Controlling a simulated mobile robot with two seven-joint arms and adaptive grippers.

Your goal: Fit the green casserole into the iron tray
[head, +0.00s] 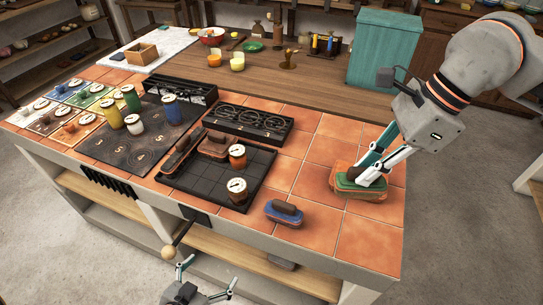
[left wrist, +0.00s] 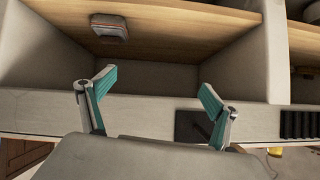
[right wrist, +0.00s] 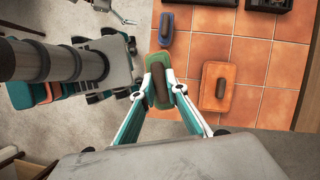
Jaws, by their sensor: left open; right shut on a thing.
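The green casserole (head: 347,183) has a green rim and a dark brown handle on top. My right gripper (head: 367,176) is shut on its handle; the right wrist view shows the green casserole (right wrist: 158,64) between the fingers. It looks raised above the tiles, in front of an orange casserole (right wrist: 214,95). The iron tray (head: 258,166) is black, lies left of my right gripper and has a bare gridded area. My left gripper (left wrist: 157,95) is open and empty, low before the counter front.
A blue casserole (head: 284,212) sits near the counter's front edge, right of the tray. A black rack (head: 247,122) stands behind the tray. Coloured jars (head: 171,109) stand on a dark board to the left. Bare tiles (head: 318,150) lie between tray and right gripper.

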